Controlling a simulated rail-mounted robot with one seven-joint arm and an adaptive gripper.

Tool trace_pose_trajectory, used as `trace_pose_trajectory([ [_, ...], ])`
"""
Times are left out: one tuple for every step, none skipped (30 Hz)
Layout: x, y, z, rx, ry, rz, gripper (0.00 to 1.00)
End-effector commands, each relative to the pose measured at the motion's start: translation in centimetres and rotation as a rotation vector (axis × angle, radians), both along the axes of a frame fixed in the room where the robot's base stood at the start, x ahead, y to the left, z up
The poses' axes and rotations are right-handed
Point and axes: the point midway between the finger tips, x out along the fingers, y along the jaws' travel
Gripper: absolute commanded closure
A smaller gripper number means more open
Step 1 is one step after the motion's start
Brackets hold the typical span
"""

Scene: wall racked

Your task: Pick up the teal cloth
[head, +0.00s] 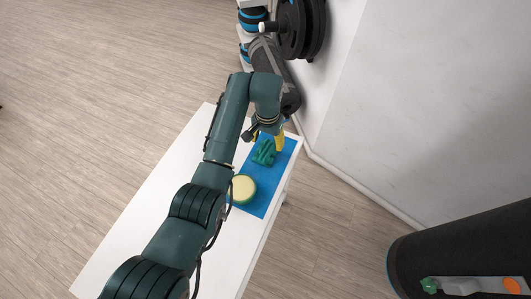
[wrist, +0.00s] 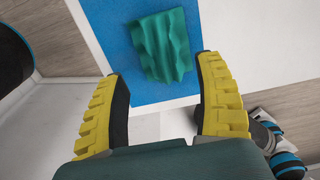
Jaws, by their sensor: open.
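The teal cloth (head: 264,153) lies crumpled on a blue mat (head: 268,197) on a white bench. In the wrist view the cloth (wrist: 161,47) shows its wavy folds at the top centre, on the blue mat (wrist: 115,40). My gripper (head: 268,131) is at the far end of the mat, close to the cloth. In the wrist view my gripper (wrist: 158,72) is open, its two yellow fingers spread wide with nothing between them. The cloth lies ahead of the fingertips, nearer the right one. I cannot tell the exact height of the fingers above it.
A round cream and green object (head: 243,188) sits on the mat on the near side of the cloth. The white bench (head: 150,205) is bare to the left. A wall (head: 425,110) and racked black weight plates (head: 302,28) stand beyond the bench. A dark bin-like object (head: 465,245) is at lower right.

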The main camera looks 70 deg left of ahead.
Motion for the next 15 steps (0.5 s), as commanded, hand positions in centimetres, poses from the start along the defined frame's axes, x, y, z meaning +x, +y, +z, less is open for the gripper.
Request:
trace_pose_trajectory([
  [0.0,0.0,-0.7,-0.001,0.001,0.000,0.30],
  [0.0,0.0,-0.9,0.000,0.000,0.000,0.30],
  [0.0,0.0,-1.2,0.001,-0.001,0.000,0.30],
  [0.0,0.0,-1.4,0.001,-0.001,0.000,0.30],
  [-0.1,0.1,-1.7,0.001,-0.001,0.000,0.30],
  [-0.1,0.1,-2.2,-0.001,0.001,0.000,0.30],
  [-0.2,0.1,-2.7,-0.001,0.001,0.001,0.30],
  [-0.3,0.2,-3.2,-0.001,0.001,0.001,0.30],
  [-0.4,0.3,-4.0,-0.001,0.001,0.001,0.30],
  [-0.5,0.4,-4.6,-0.001,0.001,0.001,0.30],
  [-0.5,0.4,-5.1,-0.001,0.001,0.000,0.30],
  [-0.4,0.4,-5.7,0.000,0.000,-0.001,0.30],
  [-0.4,0.4,-6.1,0.000,0.000,-0.001,0.30],
  [-0.4,0.4,-6.3,0.001,-0.001,-0.001,0.30],
  [-0.4,0.4,-6.4,0.002,-0.002,-0.001,0.30],
])
